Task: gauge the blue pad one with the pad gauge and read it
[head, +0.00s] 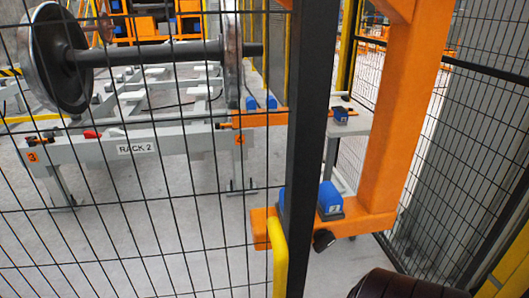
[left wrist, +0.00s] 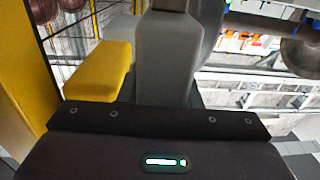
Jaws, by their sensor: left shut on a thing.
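In the head view a blue pad (head: 330,197) with a small number plate sits on the orange gantry foot. A second blue pad (head: 267,198) is left of it, partly behind a dark post. I cannot read which is pad one. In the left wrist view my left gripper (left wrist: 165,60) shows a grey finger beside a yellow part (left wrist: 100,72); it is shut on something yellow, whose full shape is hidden. I cannot make out the pad gauge for certain. My right gripper is not in view.
A wire mesh fence with a dark post (head: 312,120) and a yellow upright bar (head: 278,258) stands before the gantry column (head: 398,110). Behind it, a wheelset (head: 150,52) rests on rack 2 (head: 165,145). A small blue-and-orange item (head: 341,115) is on a grey stand.

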